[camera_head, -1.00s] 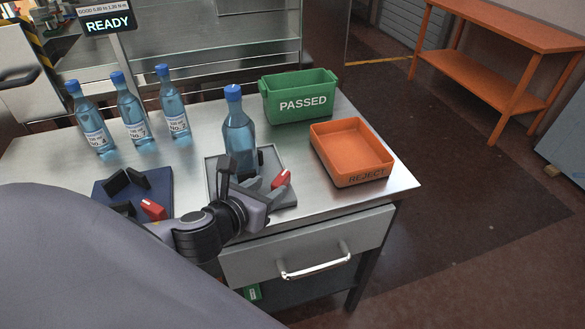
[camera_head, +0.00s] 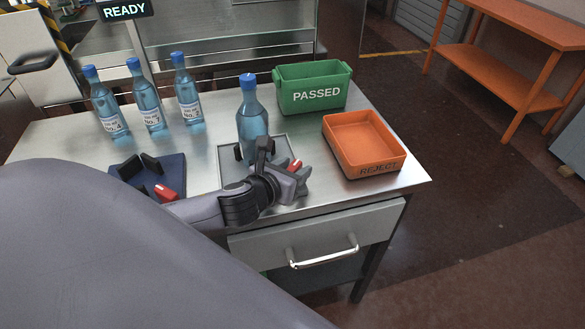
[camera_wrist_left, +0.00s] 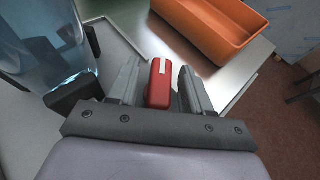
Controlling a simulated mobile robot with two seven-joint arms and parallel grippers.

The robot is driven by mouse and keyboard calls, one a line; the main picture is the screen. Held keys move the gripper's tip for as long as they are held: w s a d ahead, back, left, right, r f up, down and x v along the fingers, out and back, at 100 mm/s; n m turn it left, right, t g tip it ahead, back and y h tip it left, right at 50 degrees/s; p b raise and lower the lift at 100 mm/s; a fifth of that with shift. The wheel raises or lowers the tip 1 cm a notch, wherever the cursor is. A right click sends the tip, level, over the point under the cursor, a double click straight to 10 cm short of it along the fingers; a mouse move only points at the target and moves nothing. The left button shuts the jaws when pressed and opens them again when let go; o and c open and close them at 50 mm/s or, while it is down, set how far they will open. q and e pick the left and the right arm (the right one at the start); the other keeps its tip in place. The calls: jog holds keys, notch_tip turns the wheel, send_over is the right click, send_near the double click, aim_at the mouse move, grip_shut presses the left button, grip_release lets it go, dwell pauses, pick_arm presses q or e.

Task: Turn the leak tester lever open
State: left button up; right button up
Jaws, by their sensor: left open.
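A blue bottle (camera_head: 252,122) stands upright in a fixture on a grey square tray (camera_head: 231,181), with black clamp jaws at its base. The fixture's red lever (camera_head: 296,165) shows just past my left gripper (camera_head: 290,172). In the left wrist view the red lever (camera_wrist_left: 160,82), with a white stripe, lies between the two open fingers, and narrow gaps show on both sides. Part of the bottle (camera_wrist_left: 40,38) shows at left there. My gripper and wrist hide part of the fixture. My right gripper is not in view.
A second fixture with black jaws and a red lever (camera_head: 165,193) sits on a blue base (camera_head: 178,172) at left. Several bottles stand behind it. A green PASSED bin (camera_head: 316,93) and an orange REJECT tray (camera_head: 365,166) stand at right. A READY display (camera_head: 124,9) is behind.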

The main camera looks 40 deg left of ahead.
pick_arm(q)
grip_shut()
jog(key=shift+n+y, duration=0.3)
jog(key=shift+n, duration=0.1)
jog(key=n+g+y, duration=0.1)
jog(key=n+y, duration=0.2)
jog(key=y, duration=0.1)
jog(key=shift+d+n, duration=0.15)
jog(key=shift+n, duration=0.25)
jog(key=n+g+y, duration=0.3)
jog(key=n+y, duration=0.1)
jog(key=shift+g, duration=0.3)
jog(key=n+g+y, duration=0.3)
jog(key=n+g, duration=0.1)
jog(key=n, duration=0.1)
jog(key=shift+g, duration=0.3)
jog(key=n+g, duration=0.4)
jog(key=g, duration=0.1)
jog(key=shift+y, duration=0.3)
jog(key=shift+n+g, duration=0.3)
jog(key=shift+n, duration=0.1)
